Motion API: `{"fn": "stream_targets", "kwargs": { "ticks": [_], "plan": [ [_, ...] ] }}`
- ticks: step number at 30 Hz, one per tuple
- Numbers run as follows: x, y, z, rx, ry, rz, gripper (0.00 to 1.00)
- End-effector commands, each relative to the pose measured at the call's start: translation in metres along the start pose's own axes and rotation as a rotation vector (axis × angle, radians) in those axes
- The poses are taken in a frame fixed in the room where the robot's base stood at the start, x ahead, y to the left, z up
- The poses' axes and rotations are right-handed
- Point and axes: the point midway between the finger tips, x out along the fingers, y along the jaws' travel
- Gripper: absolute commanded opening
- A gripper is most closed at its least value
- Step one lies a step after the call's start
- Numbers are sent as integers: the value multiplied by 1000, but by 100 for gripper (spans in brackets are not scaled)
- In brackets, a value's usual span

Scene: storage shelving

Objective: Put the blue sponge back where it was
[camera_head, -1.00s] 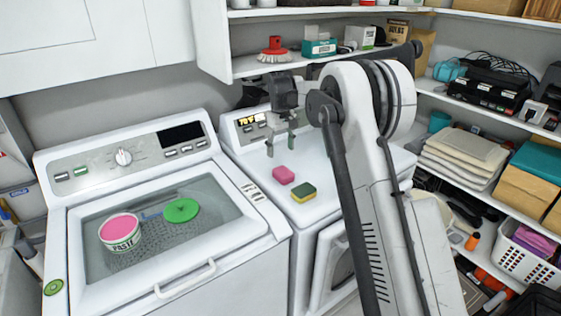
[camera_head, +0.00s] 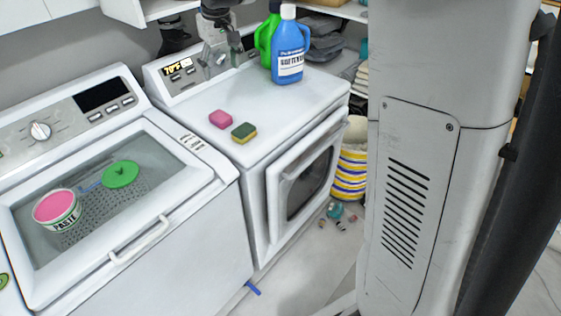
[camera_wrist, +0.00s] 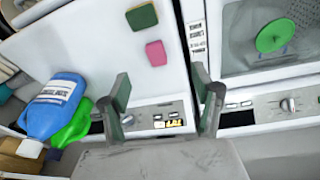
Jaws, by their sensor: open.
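No blue sponge shows in these frames. Two sponges lie on the white top of the right-hand machine (camera_head: 285,98): a pink sponge (camera_head: 220,119) and, just in front and to its right, a green-and-yellow sponge (camera_head: 244,132). In the wrist view the pink sponge (camera_wrist: 156,53) and the green one (camera_wrist: 142,16) lie beyond the fingers. My gripper (camera_head: 220,58) is open and empty, above the back of that machine near its control panel. The wrist view also shows my gripper (camera_wrist: 168,86) with its fingers apart and nothing between them.
A blue bottle (camera_head: 288,48) and a green bottle (camera_head: 267,36) stand at the back right of the machine's top. A paste tub (camera_head: 57,211) and a green disc (camera_head: 120,173) are on the left machine's lid. A striped basket (camera_head: 350,165) stands beyond.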

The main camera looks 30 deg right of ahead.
Motion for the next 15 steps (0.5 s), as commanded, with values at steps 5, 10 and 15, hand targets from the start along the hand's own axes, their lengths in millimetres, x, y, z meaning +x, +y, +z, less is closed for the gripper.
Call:
{"fn": "stream_targets", "kwargs": {
  "ticks": [5,10,15],
  "plan": [
    [-29,-12,48,37,56,13,62],
    [-48,-23,94,73,111,24,62],
    [-59,-35,143,108,166,34,62]
  ]
}}
